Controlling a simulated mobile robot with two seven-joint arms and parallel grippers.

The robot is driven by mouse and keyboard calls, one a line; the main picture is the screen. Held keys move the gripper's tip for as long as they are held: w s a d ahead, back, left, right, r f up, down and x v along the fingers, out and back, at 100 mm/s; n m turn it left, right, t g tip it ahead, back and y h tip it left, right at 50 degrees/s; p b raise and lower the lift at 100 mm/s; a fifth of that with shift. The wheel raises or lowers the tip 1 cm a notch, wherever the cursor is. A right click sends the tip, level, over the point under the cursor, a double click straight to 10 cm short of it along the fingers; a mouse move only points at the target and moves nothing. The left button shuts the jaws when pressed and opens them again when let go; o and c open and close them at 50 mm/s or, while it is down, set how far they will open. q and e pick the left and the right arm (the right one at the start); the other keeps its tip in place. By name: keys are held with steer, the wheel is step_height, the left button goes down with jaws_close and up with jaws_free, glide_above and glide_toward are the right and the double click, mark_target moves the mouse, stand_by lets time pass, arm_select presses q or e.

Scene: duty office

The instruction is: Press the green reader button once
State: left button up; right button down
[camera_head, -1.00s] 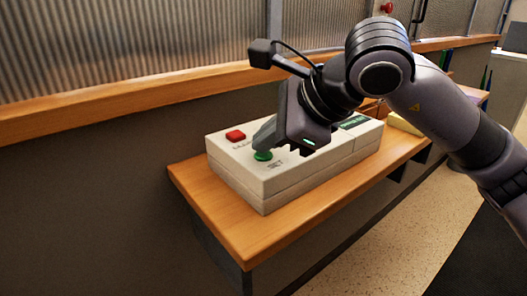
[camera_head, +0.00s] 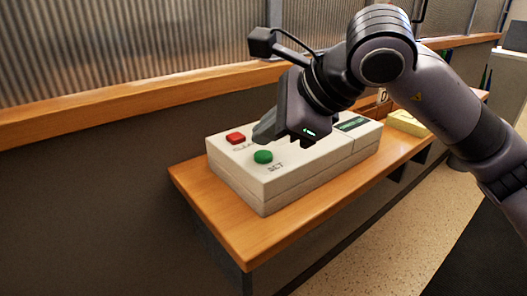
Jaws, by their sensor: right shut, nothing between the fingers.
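The green button (camera_head: 263,157) sits on top of a cream reader box (camera_head: 238,176), near its front left end, with dark lettering beside it. A red button (camera_head: 235,138) is behind it on the same box. My right gripper (camera_head: 262,136) is shut and empty. Its fingertips are above and behind the green button, apart from it, and the button shows in full. My left gripper is not in view.
The box stands on a wooden shelf (camera_head: 215,215) with free room at its left end. A corrugated panel wall (camera_head: 130,45) and wooden rail (camera_head: 110,104) run behind. A yellow object (camera_head: 408,123) lies farther right.

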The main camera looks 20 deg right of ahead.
mark_target(268, 157)
steer(key=shift+r+p, duration=1.55)
steer(key=shift+r, duration=1)
steer(key=shift+f, duration=0.1)
